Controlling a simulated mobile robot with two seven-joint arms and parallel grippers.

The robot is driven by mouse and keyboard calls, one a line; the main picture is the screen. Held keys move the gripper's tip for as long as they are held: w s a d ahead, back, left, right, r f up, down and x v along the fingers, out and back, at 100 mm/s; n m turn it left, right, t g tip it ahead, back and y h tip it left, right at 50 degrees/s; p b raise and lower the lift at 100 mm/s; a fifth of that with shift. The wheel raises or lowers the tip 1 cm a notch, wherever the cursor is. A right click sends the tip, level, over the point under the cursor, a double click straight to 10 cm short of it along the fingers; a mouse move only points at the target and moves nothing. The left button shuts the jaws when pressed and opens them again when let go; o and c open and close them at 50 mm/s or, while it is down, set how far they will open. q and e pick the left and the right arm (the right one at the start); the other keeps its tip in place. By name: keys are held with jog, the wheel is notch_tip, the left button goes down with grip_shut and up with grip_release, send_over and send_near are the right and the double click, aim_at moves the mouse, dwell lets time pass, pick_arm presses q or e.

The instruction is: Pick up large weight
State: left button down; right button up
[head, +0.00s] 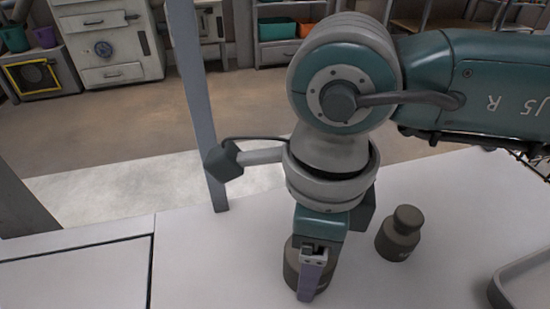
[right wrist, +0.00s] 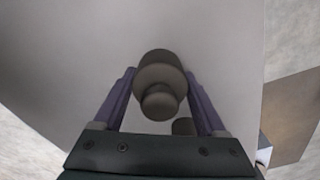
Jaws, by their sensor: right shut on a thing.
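The large weight (head: 291,269) is a dark grey-brown cylinder standing on the white table in the head view, mostly hidden behind my right gripper (head: 312,285). In the right wrist view, the large weight (right wrist: 160,78) shows from above with its round knob, between the two purple fingers of my right gripper (right wrist: 162,85). The right gripper points down and is shut on the weight's body. A smaller weight (head: 399,236) with a knob stands upright on the table to the right of the gripper. My left gripper is not in view.
The white table (head: 210,265) has free room left of the gripper. A grey tray (head: 525,280) sits at the right edge. A grey upright post (head: 193,90) rises at the table's far edge. Cabinets (head: 107,42) and shelves stand in the background beyond the floor.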

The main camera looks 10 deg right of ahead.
grip_shut()
jog(key=shift+r, duration=0.15)
